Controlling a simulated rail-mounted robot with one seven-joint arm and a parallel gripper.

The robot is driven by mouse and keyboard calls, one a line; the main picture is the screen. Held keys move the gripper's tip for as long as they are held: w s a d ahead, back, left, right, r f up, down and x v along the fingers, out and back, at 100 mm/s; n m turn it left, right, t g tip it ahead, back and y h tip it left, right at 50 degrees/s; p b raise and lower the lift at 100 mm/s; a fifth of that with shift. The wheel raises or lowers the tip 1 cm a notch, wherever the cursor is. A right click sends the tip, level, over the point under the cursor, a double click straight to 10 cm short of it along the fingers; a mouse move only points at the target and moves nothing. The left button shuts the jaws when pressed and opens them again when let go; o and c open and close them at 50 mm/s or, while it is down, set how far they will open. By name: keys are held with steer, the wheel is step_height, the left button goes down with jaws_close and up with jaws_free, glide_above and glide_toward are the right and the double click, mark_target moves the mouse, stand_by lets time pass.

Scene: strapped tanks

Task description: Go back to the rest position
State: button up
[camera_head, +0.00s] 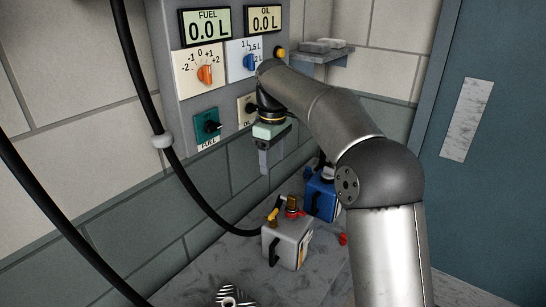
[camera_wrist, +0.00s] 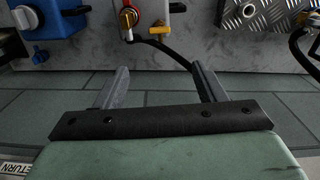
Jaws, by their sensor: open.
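My gripper (camera_head: 264,165) hangs in front of the lower part of the grey control panel (camera_head: 170,70), above and behind the tanks, with its fingers pointing down. In the wrist view its two fingers (camera_wrist: 160,75) are spread apart with nothing between them. A grey tank (camera_head: 285,248) with a brass and red fitting stands on the bench below; it shows at the top of the wrist view (camera_wrist: 165,12). A blue tank (camera_head: 318,203) stands behind it, partly hidden by my arm, and shows at the wrist view's top left (camera_wrist: 65,45).
The panel has FUEL (camera_head: 206,27) and OIL (camera_head: 264,19) displays, both at 0.0 L, and several knobs. A black hose (camera_head: 190,185) runs down to the grey tank. A small shelf (camera_head: 322,53) holds grey blocks. A blue door (camera_head: 490,190) is at right.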

steer(key=s+d+f+m, duration=0.4)
steer(key=s+d, duration=0.2)
steer(key=s, duration=0.5)
steer(key=s+d+f+m, duration=0.4)
steer(key=s+d, duration=0.1)
steer(key=s, duration=0.7)
steer(key=s+d+f+m, duration=0.4)
steer(key=s+d+f, duration=0.1)
steer(key=s, duration=0.7)
steer(key=shift+d+t, duration=0.3)
steer(key=shift+d, duration=0.5)
